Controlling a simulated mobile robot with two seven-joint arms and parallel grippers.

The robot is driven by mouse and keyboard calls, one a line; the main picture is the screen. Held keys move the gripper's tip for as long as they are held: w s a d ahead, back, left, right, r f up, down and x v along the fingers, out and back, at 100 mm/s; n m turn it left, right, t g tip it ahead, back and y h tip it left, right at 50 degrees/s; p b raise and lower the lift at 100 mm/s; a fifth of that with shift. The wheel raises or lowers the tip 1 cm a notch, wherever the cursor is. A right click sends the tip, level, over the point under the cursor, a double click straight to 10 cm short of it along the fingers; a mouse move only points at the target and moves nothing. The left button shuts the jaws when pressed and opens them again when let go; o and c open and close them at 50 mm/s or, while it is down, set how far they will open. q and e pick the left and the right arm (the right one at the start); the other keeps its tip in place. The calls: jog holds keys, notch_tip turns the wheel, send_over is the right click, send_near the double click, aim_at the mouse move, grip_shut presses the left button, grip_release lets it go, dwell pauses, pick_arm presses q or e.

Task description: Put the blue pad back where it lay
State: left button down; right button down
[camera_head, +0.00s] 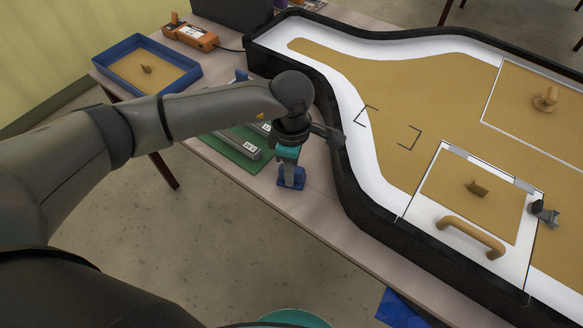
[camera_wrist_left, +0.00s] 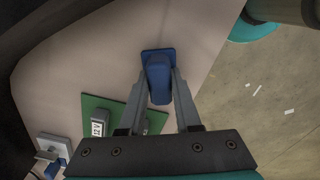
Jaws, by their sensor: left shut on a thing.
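The blue pad (camera_head: 291,184) has a flat base and an upright blue grip. My left gripper (camera_head: 289,165) points down and is shut on its grip. The pad is over the bare near strip of the table, left of the black-rimmed lightbox (camera_head: 352,200). In the left wrist view, the pad (camera_wrist_left: 158,55) shows between the two grey fingers, with its flat base beyond them. I cannot tell whether the base touches the table. My right gripper is not in view.
A green board (camera_head: 243,161) with grey labelled blocks lies left of the pad. A blue-rimmed tray (camera_head: 188,66) and an orange device (camera_head: 190,37) stand at the back left. The table's front edge is close. A blue faceted thing (camera_head: 400,310) shows at the bottom.

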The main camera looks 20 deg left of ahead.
pick_arm(q)
jog(key=shift+f, duration=0.1)
jog(key=c, duration=1.1)
grip_release()
jog(key=o, duration=0.5)
notch_tip(320, 180, up, 12)
jog(key=p, duration=0.2)
